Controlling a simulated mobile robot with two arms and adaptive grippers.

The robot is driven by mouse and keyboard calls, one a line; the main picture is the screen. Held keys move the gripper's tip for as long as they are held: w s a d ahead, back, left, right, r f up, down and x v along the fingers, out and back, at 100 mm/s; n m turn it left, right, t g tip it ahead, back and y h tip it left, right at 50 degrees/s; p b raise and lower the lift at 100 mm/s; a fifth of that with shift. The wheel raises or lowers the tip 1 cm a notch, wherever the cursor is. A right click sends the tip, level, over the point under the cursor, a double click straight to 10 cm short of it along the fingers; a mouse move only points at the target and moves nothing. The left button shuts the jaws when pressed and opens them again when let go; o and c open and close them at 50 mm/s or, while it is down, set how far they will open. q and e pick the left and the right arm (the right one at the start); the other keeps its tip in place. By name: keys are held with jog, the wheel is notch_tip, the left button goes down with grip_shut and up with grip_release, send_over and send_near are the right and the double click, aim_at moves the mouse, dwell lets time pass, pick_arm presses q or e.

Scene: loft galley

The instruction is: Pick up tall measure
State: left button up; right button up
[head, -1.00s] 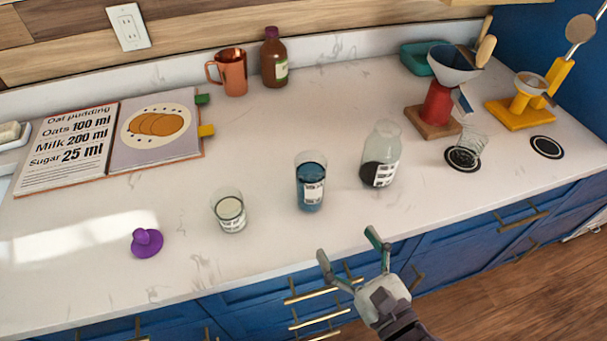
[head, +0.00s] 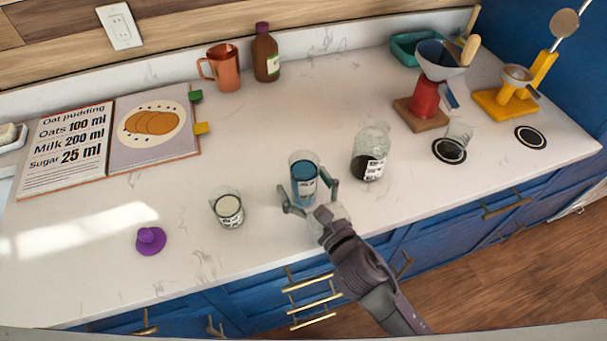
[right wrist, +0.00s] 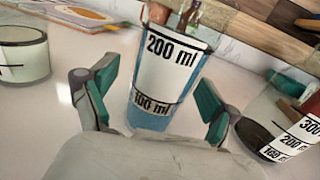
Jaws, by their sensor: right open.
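The tall measure (head: 304,178) is a clear glass with blue liquid, upright on the white counter. In the right wrist view the tall measure (right wrist: 166,75) shows a white label with 200 ml and 100 ml marks. My right gripper (head: 309,193) is open at the near side of the measure, with a finger on either side of it. In the right wrist view the fingers of my right gripper (right wrist: 152,95) are spread, with gaps to the glass. The lower part of the measure is partly hidden by the gripper. My left gripper is not in view.
A small glass of pale contents (head: 228,209) stands left of the measure, and a jar with dark contents (head: 369,155) stands close on the right. A purple lid (head: 151,240) lies at the front left. The counter (head: 270,125) behind the measure is clear.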

aim_at(304, 161)
jog(key=shift+w, duration=0.1)
jog(key=shift+c, duration=0.3)
jog(key=c, duration=1.4)
jog(key=shift+r, duration=0.15)
jog(key=shift+r+p, duration=1.15)
jog(key=shift+r, duration=3.65)
